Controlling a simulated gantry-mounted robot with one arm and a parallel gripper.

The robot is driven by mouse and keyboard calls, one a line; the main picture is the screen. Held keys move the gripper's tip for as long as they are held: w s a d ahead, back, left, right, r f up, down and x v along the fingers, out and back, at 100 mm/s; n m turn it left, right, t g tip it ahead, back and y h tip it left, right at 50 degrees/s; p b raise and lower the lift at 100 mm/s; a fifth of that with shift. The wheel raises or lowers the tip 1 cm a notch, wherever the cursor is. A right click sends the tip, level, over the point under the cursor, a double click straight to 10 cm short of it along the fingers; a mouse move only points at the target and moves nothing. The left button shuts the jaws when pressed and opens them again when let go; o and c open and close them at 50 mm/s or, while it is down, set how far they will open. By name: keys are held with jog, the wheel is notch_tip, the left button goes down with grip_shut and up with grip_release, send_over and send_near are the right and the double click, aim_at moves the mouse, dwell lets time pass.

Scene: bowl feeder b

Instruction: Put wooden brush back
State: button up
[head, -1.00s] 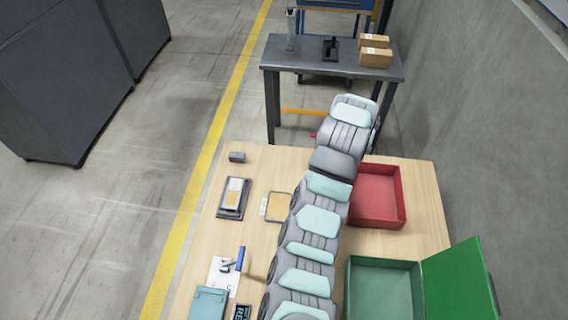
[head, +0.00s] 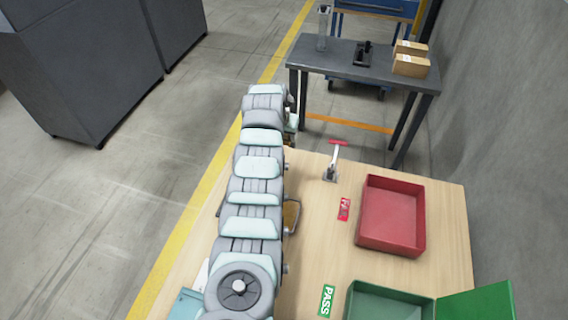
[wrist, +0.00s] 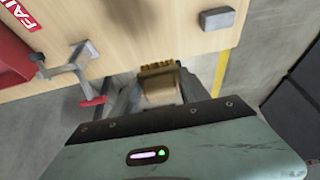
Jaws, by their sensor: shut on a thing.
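The wooden brush (wrist: 160,90) shows in the wrist view as a tan block with a row of yellowish bristles. My gripper (wrist: 158,92) is shut on it, with a grey finger on each side. The bristle end points away from the wrist and appears near the wooden table's edge. How high the brush is above the table or floor cannot be told. In the head view the brush is hidden behind my arm, which reaches to the table's far left part.
A red bin (head: 390,215), FAIL label (head: 344,209), PASS label (head: 327,300) and green bin (head: 390,300) are on the right. A dark table (head: 360,65) stands beyond.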

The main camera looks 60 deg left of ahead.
notch_tip(320, 180, down, 10)
jog(key=b, duration=0.3)
jog(key=shift+f+b, duration=1.5)
jog(key=shift+f, duration=0.05)
jog(key=shift+w, duration=0.1)
jog(key=shift+f+b, duration=0.3)
jog(key=shift+b, duration=0.05)
jog(key=o, duration=1.3)
jog(key=shift+r, duration=0.1)
